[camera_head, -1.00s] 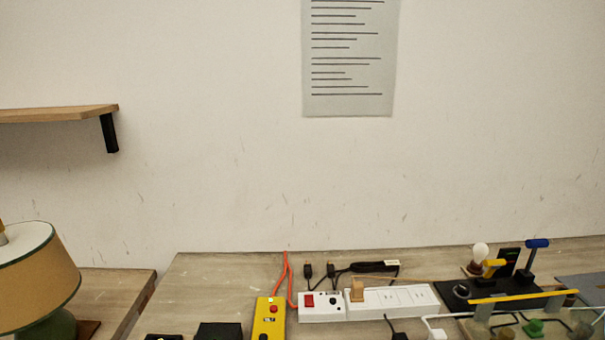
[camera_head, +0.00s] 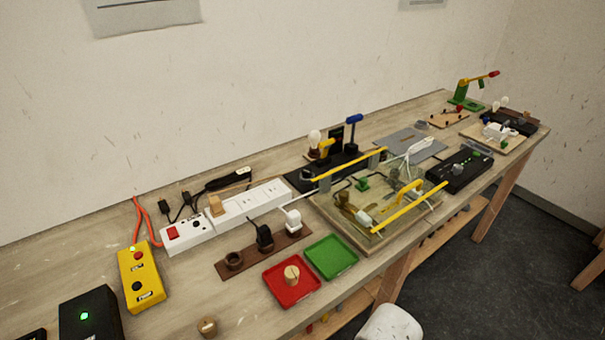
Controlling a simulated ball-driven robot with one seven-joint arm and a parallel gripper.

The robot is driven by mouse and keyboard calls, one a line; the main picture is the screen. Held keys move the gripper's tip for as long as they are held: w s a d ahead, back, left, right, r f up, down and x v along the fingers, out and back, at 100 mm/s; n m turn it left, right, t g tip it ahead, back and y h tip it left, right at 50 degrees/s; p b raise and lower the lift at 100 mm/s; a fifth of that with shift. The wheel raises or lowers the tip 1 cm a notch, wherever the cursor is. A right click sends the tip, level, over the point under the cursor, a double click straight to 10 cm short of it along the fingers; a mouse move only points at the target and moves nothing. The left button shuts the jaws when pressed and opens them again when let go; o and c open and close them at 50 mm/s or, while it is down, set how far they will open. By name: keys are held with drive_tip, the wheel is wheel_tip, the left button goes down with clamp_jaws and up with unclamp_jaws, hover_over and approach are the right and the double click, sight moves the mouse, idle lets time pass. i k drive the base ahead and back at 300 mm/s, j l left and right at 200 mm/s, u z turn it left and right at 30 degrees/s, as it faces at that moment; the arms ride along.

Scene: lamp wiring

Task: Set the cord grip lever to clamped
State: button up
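I cannot tell for sure which lever is the cord grip lever. A wooden board (camera_head: 372,240) on the bench carries cords, a green block (camera_head: 362,184), two yellow bars and a small yellow lever-like part (camera_head: 404,193). Far right, a green stand (camera_head: 464,98) bears a yellow arm with a red tip, tilted up to the right. These are too small to read their settings. My gripper is not in view; a white rounded part, perhaps mine, shows at the bottom edge.
A white power strip (camera_head: 250,203), a yellow box (camera_head: 140,278), a black box (camera_head: 89,315) with a green light, a red tray (camera_head: 276,297) and a green tray (camera_head: 331,257) lie on the bench. Floor shows to the right of the bench.

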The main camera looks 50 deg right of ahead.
sight(326, 145)
drive_tip(key=i+l+z, duration=0.15)
drive_tip(key=z, duration=0.35)
drive_tip(key=i+z, duration=0.25)
drive_tip(key=z, duration=0.2)
